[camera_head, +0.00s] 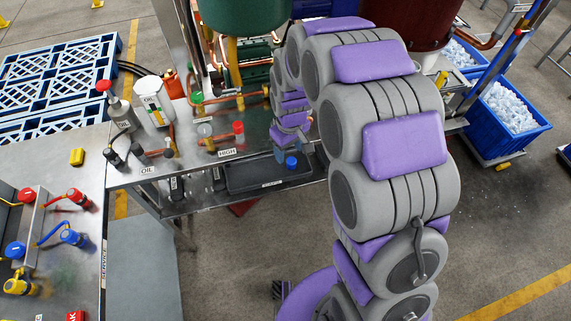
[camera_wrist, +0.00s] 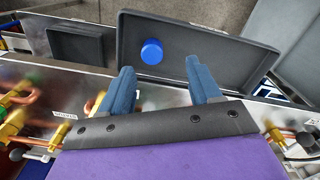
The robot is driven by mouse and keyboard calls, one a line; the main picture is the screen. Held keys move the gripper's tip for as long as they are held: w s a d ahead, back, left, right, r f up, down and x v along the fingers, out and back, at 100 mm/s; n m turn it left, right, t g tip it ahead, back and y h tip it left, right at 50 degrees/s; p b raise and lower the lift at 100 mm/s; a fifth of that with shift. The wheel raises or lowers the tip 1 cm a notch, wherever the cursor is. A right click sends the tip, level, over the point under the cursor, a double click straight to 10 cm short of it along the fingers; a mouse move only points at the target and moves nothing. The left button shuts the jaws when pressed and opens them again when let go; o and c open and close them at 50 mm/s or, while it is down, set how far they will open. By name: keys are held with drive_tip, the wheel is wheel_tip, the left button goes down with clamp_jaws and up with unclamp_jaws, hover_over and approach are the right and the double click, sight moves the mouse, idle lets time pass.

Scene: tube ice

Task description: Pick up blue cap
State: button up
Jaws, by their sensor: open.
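The blue cap (camera_head: 291,162) is small and round and lies in a shallow dark tray (camera_head: 240,178) on the lower shelf of the metal bench. In the wrist view the cap (camera_wrist: 152,52) lies in the tray (camera_wrist: 222,62), left of its middle. My gripper (camera_wrist: 163,80) shows two blue fingers spread wide apart with nothing between them. The cap is beyond the fingertips, between them sideways and nearer the left one, apart from both. In the head view my gripper (camera_head: 293,153) is close to the cap and partly hidden by my arm.
A second dark tray (camera_wrist: 80,45) is beside the cap's tray. A green tank (camera_head: 232,30) stands behind. Blue ice crates (camera_head: 505,125) are at right.

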sight(294, 161)
drive_tip(key=d+f, duration=0.2)
drive_tip(key=d, duration=0.1)
drive_tip(key=shift+f, duration=0.15)
drive_tip(key=a+f, duration=0.1)
drive_tip(key=a+f+b, duration=0.1)
drive_tip(key=f, duration=0.1)
drive_tip(key=a+f+b, duration=0.1)
drive_tip(key=f, duration=0.1)
drive_tip(key=shift+w+a+f, duration=0.15)
drive_tip(key=shift+w+a, duration=0.15)
drive_tip(key=shift+a, duration=0.05)
drive_tip(key=d, duration=0.2)
drive_tip(key=shift+d+r, duration=0.25)
drive_tip(key=shift+d, duration=0.15)
drive_tip(key=shift+c, duration=0.3)
drive_tip(key=shift+d, duration=0.2)
drive_tip(key=shift+c, duration=1.5)
drive_tip(key=shift+a+f, duration=0.15)
drive_tip(key=shift+a, duration=1.05)
drive_tip(key=c, duration=0.6)
drive_tip(key=shift+d, duration=0.15)
drive_tip(key=shift+c, duration=0.7)
drive_tip(key=shift+d, duration=0.65)
clamp_jaws()
